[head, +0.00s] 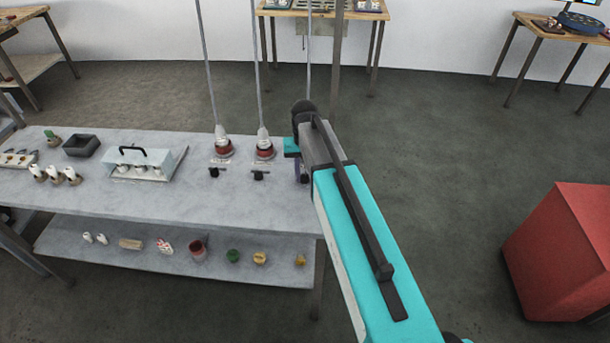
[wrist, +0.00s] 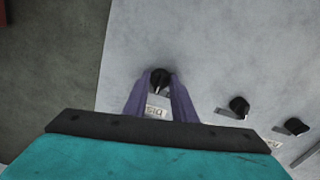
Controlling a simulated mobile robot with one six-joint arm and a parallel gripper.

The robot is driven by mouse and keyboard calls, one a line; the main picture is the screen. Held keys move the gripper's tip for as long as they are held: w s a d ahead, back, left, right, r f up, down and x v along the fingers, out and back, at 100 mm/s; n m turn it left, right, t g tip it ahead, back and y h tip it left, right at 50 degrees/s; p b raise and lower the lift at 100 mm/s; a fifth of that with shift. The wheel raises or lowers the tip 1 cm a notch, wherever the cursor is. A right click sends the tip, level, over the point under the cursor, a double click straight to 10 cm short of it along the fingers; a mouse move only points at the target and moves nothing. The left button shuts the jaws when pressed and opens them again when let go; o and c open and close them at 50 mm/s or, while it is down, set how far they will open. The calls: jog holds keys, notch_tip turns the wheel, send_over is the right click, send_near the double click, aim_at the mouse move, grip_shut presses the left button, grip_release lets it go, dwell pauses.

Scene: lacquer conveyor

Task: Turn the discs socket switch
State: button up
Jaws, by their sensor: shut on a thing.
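The switch is a small black knob (wrist: 160,78) on the grey table, beside a white label (wrist: 155,111) whose upside-down text is partly covered. My gripper (wrist: 161,86) has its two purple fingers on either side of this knob, shut on it. Two similar black knobs (head: 214,172) (head: 260,175) stand to the left, apart from my gripper.
Red-based sockets (head: 223,148) (head: 264,150) with tall grey rods stand behind the free knobs. A red box (head: 565,250) is on the floor at right.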

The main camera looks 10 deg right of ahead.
aim_at(304, 175)
jog(key=n+b, duration=0.1)
jog(key=n, duration=0.5)
jog(key=shift+n, duration=0.3)
dwell(0.4)
jog(key=o, duration=1)
jog(key=shift+o, duration=0.2)
jog(key=shift+r, duration=0.2)
notch_tip(304, 175, up, 13)
jog(key=b, duration=0.3)
jog(key=shift+r, duration=0.2)
